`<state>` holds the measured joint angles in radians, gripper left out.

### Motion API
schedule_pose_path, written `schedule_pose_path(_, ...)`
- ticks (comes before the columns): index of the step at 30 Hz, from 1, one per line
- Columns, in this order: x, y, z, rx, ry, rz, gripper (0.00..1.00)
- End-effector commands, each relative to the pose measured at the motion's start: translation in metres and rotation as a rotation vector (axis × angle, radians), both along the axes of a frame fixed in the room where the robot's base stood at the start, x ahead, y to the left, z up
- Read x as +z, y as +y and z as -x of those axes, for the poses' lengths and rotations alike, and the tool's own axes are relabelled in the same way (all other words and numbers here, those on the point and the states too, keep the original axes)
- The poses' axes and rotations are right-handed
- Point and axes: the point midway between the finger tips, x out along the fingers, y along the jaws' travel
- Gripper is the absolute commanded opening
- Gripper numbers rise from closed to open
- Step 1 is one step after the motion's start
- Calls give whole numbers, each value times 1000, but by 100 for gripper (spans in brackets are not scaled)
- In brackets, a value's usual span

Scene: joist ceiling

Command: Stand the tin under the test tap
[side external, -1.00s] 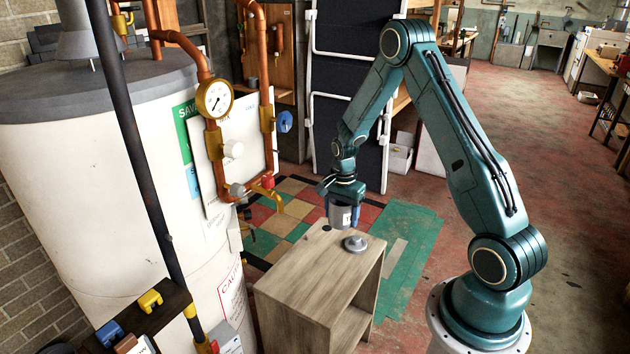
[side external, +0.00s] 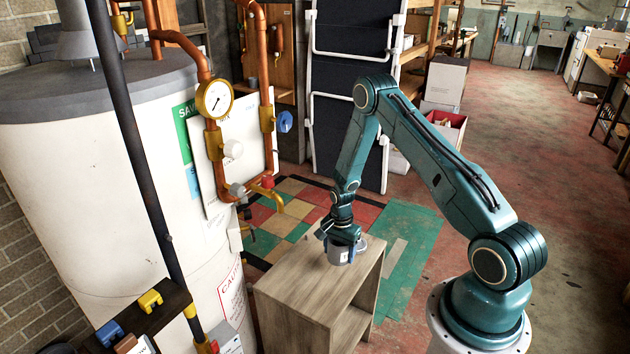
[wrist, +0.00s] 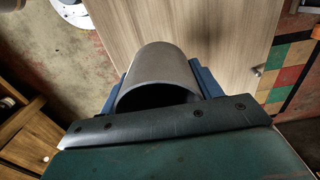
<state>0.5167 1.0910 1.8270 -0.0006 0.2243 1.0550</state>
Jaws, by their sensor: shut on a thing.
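The tin (side external: 340,256) is a grey cylinder with a pale label. My gripper (side external: 343,244) is shut on it, over the right part of the wooden cabinet's top. In the wrist view the tin (wrist: 163,65) sits between the blue fingers, with its dark open mouth towards the camera. I cannot tell whether its base touches the cabinet top. The test tap (side external: 273,195), brass with a red handle, sticks out from the copper pipework, left of and higher than the tin. A grey lid-like disc (side external: 362,244) shows partly behind the tin.
The wooden cabinet (side external: 298,285) has an open front and a mostly clear top. A white tank (side external: 90,190) with a gauge (side external: 214,99) and pipes stands at left. A small shelf (side external: 130,318) with coloured blocks is at front left.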

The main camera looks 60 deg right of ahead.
Motion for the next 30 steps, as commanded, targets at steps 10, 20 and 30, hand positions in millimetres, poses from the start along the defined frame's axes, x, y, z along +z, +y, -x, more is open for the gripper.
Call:
schedule_pose_path(10, -7, 0, 0, 0, 0, 0, 36)
schedule_pose_path(20, -39, 0, 0, 0, 1, -1, 36)
schedule_pose_path(30, -46, 0, 0, 0, 0, 0, 36)
